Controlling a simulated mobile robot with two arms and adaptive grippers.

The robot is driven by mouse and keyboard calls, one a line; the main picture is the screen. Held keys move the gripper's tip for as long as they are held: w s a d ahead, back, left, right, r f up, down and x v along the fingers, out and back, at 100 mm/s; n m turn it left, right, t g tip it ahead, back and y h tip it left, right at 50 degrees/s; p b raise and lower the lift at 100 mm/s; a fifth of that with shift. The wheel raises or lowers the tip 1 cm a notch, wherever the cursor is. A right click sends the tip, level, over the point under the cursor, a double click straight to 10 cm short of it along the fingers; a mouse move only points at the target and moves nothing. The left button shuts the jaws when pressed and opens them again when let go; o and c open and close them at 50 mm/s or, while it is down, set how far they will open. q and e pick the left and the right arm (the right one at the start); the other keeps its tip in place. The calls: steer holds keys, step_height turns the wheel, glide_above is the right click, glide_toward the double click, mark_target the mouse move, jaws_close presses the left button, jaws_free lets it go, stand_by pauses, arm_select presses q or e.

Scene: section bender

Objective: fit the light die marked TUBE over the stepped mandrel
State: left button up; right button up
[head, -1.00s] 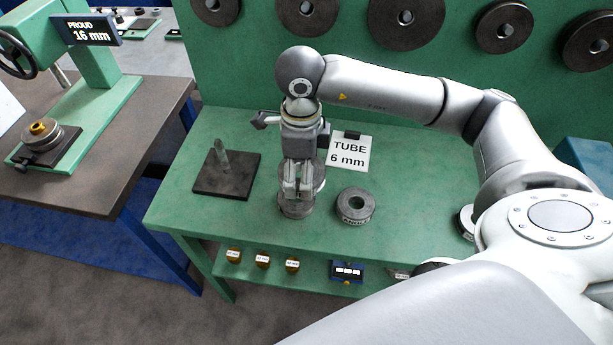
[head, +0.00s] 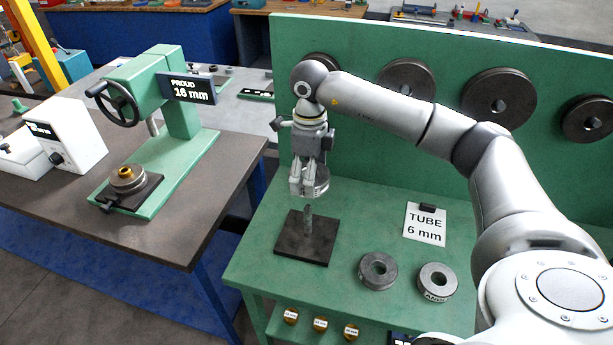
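The stepped mandrel (head: 308,222) is a grey upright post on a square dark plate (head: 290,243) on the green bench. My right gripper (head: 309,186), on the arm coming in from the right, points down just above the post. It is shut on a light grey round die (head: 322,184), which shows behind and beside the fingers. Its marking cannot be read, so I cannot confirm that it says TUBE. The die appears above the post's top, not around it; the exact gap and alignment are unclear. My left gripper is out of view.
Two darker ring dies, one plain (head: 378,270) and one lettered (head: 434,282), lie right of the plate. A "TUBE 6 mm" card (head: 425,224) lies behind them. A green press (head: 180,120) with a "PROUD 16 mm" display stands on the left table. Large discs (head: 498,98) hang on the green back panel.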

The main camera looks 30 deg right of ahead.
mark_target(308, 222)
steer(key=shift+w+a+f+b, duration=0.15)
steer(key=shift+f+b, duration=0.1)
steer(key=shift+b, duration=0.15)
step_height(308, 222, down, 2)
steer(key=shift+f+b, duration=0.1)
steer(key=shift+b, duration=0.75)
steer(key=shift+f+b, duration=1.15)
steer(key=shift+f, duration=0.35)
steer(key=shift+b, duration=0.3)
steer(key=shift+f+b, duration=4.4)
steer(key=shift+f, duration=1.4)
